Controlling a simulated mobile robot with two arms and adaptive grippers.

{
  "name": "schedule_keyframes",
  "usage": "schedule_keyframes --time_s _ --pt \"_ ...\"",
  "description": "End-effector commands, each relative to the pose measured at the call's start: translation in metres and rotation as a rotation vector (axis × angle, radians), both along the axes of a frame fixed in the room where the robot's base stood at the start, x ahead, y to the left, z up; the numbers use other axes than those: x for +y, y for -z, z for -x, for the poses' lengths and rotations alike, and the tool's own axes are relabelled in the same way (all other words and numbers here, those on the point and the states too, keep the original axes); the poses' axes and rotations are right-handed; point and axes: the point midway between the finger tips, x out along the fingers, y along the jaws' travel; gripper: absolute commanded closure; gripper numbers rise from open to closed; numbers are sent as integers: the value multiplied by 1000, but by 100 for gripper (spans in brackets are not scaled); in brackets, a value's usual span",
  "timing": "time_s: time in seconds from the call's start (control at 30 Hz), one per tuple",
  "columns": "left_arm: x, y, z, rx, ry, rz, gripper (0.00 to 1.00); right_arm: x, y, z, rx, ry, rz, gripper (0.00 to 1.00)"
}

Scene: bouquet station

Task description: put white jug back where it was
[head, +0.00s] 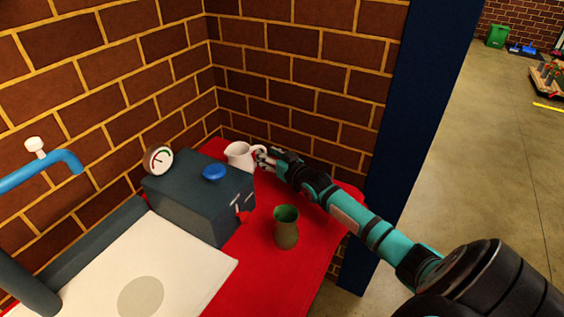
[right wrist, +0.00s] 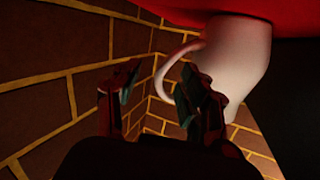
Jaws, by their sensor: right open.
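The white jug (head: 240,156) stands upright on the red cloth in the back corner, beside the grey box. Its handle faces right, towards my right gripper (head: 265,158). In the right wrist view the white jug (right wrist: 238,58) appears upside down against the red surface. My right gripper (right wrist: 165,98) is open there, its two fingers apart. One finger overlaps part of the jug and its handle; I cannot tell whether it touches. The handle's loop shows between and beyond the fingers. My left gripper is not in view.
The red-covered table (head: 262,275) also holds a dark grey box (head: 190,205) with a blue knob and a gauge (head: 158,160). A green-brown vase (head: 286,230) stands below my right forearm. Brick walls (head: 300,85) close off the corner. A blue pipe (head: 40,172) is at left.

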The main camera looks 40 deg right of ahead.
Motion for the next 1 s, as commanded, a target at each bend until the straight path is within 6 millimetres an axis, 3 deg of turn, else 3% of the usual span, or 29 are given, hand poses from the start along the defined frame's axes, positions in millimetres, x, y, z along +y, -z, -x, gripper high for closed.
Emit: schedule_keyframes --time_s 0.2,0.43,0.6,0.87,1.0 --pt "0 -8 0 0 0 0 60 1 -8 46 -1 -1 1 57" --pt "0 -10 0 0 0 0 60 0 -13 82 -2 0 -1 57" --pt "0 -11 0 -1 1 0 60 0 -16 93 -5 1 0 57" --pt "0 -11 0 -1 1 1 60 0 -16 95 -5 1 0 57" --pt "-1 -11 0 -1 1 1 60 0 -16 94 -5 1 0 43"
